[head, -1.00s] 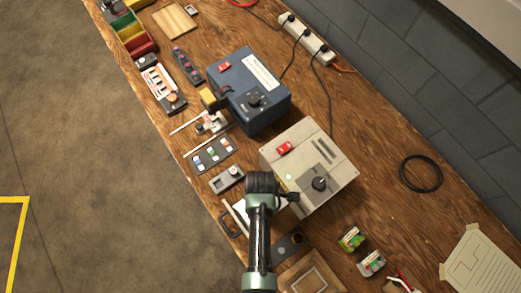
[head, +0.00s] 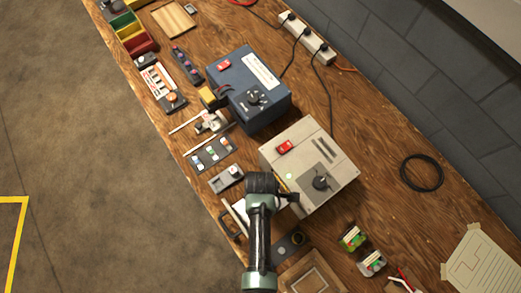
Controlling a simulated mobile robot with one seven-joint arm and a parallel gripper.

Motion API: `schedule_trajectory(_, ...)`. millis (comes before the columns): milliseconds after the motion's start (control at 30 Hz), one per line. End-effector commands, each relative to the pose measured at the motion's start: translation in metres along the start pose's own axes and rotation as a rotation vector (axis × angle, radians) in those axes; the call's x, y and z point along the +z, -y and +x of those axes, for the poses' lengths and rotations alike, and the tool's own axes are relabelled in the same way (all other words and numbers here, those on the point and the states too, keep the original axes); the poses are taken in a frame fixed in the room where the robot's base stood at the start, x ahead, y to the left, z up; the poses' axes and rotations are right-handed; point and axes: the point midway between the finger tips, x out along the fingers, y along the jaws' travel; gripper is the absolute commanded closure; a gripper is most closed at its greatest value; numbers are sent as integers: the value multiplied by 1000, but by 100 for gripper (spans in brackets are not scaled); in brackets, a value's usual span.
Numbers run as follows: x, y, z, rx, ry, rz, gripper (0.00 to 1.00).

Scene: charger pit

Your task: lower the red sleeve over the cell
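My arm reaches up from the bottom of the head view, and its dark end with my gripper (head: 272,192) is over the bench, in front of the pale grey box. The arm's own links cover the fingertips, so I cannot see whether they are open or what is between them. I cannot make out the red sleeve; it may be hidden under the arm. A small grey holder (head: 222,183) with a round silvery piece, possibly the cell, lies just left of my gripper. Its details are too small to tell.
The pale grey box (head: 303,152) with a red switch and black knob stands right of my gripper. A blue box (head: 262,110) is behind it. A dark tray (head: 202,168) of small coloured pieces lies to the left. Open wood surrounds the black cable coil (head: 403,172).

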Motion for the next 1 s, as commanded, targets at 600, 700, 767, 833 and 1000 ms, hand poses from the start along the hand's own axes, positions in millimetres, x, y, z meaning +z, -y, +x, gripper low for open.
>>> schedule_trajectory(600,0,0,4,0,0,0,28)
schedule_trajectory(700,0,0,4,0,0,0,26)
schedule_trajectory(767,0,0,4,0,0,0,26)
schedule_trajectory(833,0,0,4,0,0,0,26)
schedule_trajectory(1000,0,0,4,0,0,0,26)
